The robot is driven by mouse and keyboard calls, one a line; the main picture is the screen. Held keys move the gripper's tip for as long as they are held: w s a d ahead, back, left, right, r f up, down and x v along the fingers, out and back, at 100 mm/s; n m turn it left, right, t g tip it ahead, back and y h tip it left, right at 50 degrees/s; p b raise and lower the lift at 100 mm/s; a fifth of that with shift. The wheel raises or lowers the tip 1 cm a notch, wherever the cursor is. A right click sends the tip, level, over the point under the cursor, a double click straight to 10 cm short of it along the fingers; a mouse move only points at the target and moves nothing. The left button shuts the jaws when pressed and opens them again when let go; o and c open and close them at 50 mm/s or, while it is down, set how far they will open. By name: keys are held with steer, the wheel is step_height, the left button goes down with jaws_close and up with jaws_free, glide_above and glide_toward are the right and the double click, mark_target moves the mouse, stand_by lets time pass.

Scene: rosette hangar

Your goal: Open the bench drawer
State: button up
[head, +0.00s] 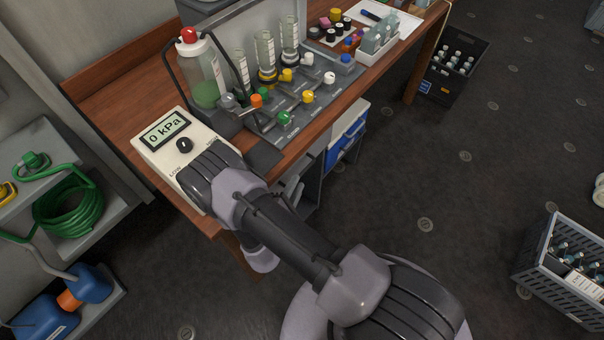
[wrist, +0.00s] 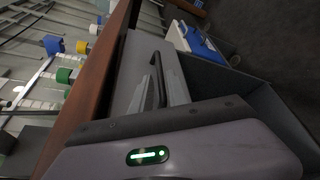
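The drawer front (wrist: 138,62) is a grey panel under the bench's wooden edge in the wrist view. A dark bar handle (wrist: 158,78) stands off it. My gripper (wrist: 161,84) is at this handle, with grey fingers on either side of the bar. Whether the fingers press on the bar is too small to tell. In the head view my arm hides most of the drawer and my gripper under the bench edge.
The wooden bench (head: 105,95) carries a pressure meter (head: 165,140) reading 0 kPa, a green-filled bottle (head: 203,80) and a valve panel (head: 300,105). A blue-and-white bin (head: 347,135) stands under it. Crates of bottles (head: 452,65) (head: 570,262) are on the floor. Floor at right centre is clear.

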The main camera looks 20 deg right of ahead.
mark_target(302, 172)
steer(key=b+x, duration=0.1)
steer(key=x, duration=0.5)
jaws_close()
steer(key=shift+f, duration=0.1)
stand_by(1.2)
